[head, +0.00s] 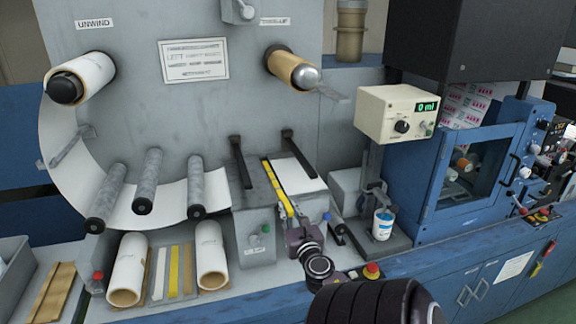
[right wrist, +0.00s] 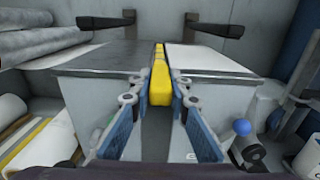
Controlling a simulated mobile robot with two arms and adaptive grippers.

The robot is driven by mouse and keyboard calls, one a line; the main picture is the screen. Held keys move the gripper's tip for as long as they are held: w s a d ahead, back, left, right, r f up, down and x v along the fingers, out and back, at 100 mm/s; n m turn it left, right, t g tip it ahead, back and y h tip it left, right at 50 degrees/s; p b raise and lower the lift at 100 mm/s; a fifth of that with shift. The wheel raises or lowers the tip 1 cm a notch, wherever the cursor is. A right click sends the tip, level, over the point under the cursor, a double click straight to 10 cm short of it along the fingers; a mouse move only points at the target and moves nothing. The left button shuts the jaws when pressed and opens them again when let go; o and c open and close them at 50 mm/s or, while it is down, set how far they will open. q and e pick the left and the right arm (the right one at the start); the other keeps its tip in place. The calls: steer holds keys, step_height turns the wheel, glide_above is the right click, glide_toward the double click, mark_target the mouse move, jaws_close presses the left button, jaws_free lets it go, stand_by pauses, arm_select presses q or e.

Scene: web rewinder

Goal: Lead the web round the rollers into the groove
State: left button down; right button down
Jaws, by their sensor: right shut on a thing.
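The white web (head: 62,150) hangs in a wide curve from the unwind roll (head: 88,75) and passes behind three grey rollers (head: 147,180). It reaches the left side of the splice table (head: 262,225). A white sheet (head: 298,174) lies on the table's right half; in the right wrist view the left half (right wrist: 100,57) is bare and dark. My left gripper is not in view.
Two dark bars (head: 241,160) extend over the table. Below the rollers stand spare rolls (head: 127,268) and several strips (head: 173,270). Right of the table are a blue-labelled container (head: 382,225), a cream display box (head: 398,113) and a red button (head: 371,270).

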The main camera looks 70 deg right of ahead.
steer(key=c, duration=1.7)
jaws_free()
steer(key=shift+c, duration=0.2)
steer(key=v, duration=1.2)
